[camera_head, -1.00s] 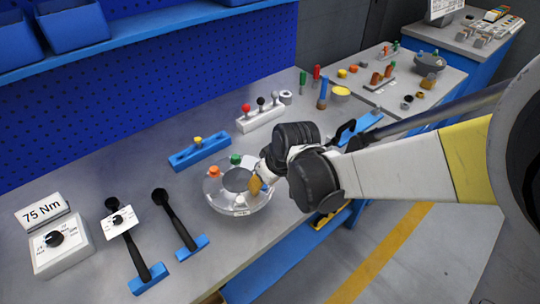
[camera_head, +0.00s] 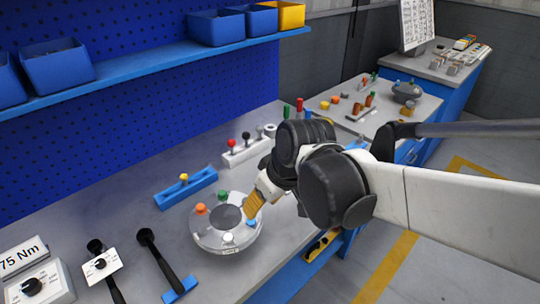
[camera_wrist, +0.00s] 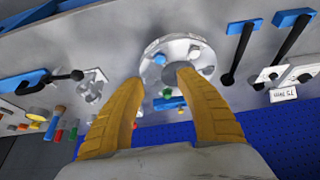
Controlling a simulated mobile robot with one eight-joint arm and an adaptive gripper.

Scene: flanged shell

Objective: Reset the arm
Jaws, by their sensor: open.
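My gripper (camera_head: 254,205) shows in the head view as a yellow finger end over the right side of the flanged shell. In the wrist view its two yellow fingers (camera_wrist: 160,95) are spread apart with nothing between them. The flanged shell (camera_head: 208,240) is a round grey body with a dark central disc and coloured pegs: orange, green, white and blue. It stands on the grey bench. In the wrist view the shell (camera_wrist: 205,57) lies beyond the fingertips. From the head view I cannot tell the exact gap between gripper and shell.
A blue holder (camera_head: 172,198) with a yellow knob and a white rack (camera_head: 240,155) with knobs stand behind the shell. Black wrenches (camera_head: 160,260) and a 75 Nm sign (camera_head: 22,257) are at the left. A second table (camera_head: 400,122) with small parts is at the back right.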

